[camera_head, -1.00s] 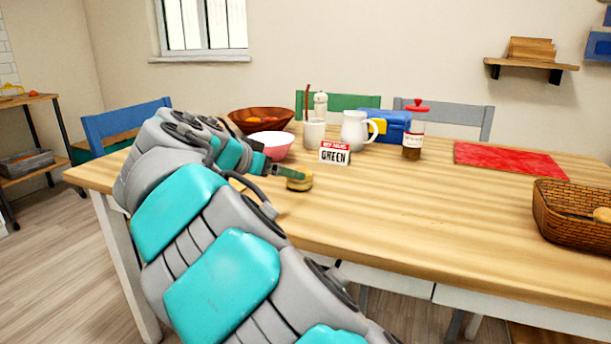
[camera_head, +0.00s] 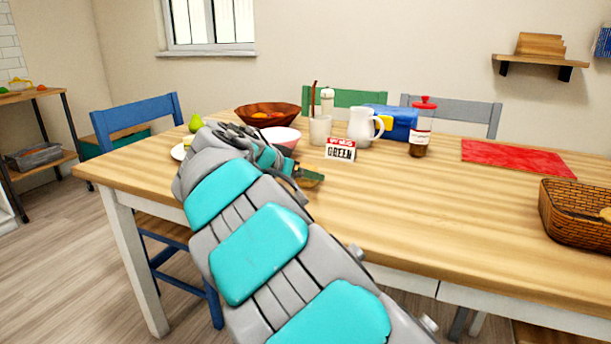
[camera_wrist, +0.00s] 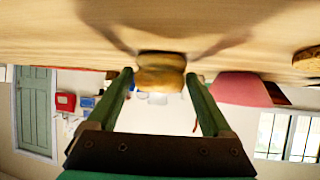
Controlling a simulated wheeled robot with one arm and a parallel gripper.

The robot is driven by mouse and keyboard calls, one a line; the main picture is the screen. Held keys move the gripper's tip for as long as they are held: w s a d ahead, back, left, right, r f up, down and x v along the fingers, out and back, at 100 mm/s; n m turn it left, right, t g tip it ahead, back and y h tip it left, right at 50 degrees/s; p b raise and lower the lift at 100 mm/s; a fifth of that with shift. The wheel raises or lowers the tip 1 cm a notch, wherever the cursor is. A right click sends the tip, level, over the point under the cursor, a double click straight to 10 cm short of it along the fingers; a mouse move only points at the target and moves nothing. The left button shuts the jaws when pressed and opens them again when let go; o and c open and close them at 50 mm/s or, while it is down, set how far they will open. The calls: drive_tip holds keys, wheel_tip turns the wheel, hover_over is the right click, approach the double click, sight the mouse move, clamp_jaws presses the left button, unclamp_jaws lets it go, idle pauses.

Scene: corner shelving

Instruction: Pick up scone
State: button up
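The scone (camera_wrist: 160,72) is a golden-brown, rounded bun resting on the wooden table, which appears at the top of the upside-down wrist view. My gripper (camera_wrist: 160,76) is open, its two green fingers spread on either side of the scone with a gap at each side. The fingertips are level with the scone or just short of it. In the head view my gripper (camera_head: 302,172) is low over the table in front of the sign, and one finger hides most of the scone.
A white sign (camera_head: 340,149) and a pink bowl (camera_head: 283,137) stand close behind the gripper. A mug (camera_head: 319,130), a white pitcher (camera_head: 362,127) and a sauce bottle (camera_head: 421,130) stand farther back. A wicker basket (camera_head: 575,225) is at right. The table's middle is clear.

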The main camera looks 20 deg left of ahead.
drive_tip(key=c, duration=1)
drive_tip(key=shift+o, duration=0.2)
drive_tip(key=shift+r, duration=0.15)
